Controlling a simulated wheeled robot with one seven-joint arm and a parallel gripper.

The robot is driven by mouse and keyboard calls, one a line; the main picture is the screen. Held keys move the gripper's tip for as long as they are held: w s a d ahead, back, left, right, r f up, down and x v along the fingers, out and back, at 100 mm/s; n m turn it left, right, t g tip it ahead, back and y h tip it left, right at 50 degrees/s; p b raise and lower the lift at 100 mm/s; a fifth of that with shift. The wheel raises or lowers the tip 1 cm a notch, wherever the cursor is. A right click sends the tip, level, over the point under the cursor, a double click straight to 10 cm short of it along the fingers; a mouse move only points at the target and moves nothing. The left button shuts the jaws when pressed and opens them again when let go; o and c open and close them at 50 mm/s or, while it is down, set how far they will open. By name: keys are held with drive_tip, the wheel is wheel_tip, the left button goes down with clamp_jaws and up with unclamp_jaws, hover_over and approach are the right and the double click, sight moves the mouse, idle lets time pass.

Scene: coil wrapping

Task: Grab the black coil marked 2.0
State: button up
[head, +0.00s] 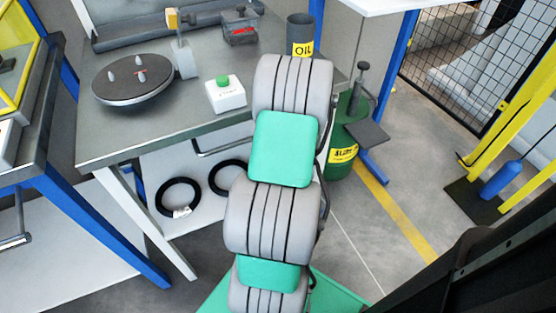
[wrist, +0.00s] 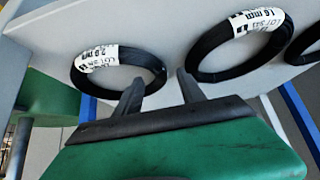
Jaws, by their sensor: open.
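The black coil marked 2.0 mm (wrist: 152,63) lies on a pale surface at the upper left of the wrist view, its white label facing me. My gripper (wrist: 161,83) is open, with two dark fingers pointing towards the coils. The left fingertip is close to the near right edge of the 2.0 coil in the picture; I cannot tell whether they touch. In the head view my gripper is hidden behind my arm, and I cannot read which coil is the 2.0 one.
A coil marked 1.6 mm (wrist: 238,50) lies to the right, with another coil (wrist: 306,40) cut off beyond it. Black coils (head: 179,197) lie on the white shelf under the grey workbench (head: 120,140). The bench legs and a green canister (head: 340,170) stand near my arm.

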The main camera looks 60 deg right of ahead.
drive_tip(key=x, duration=0.2)
drive_tip(key=shift+w+d+f, duration=0.1)
drive_tip(key=shift+w+f, duration=0.05)
drive_tip(key=shift+f, duration=0.05)
drive_tip(key=shift+c, duration=0.5)
clamp_jaws()
idle(0.6)
drive_tip(key=shift+r, duration=0.1)
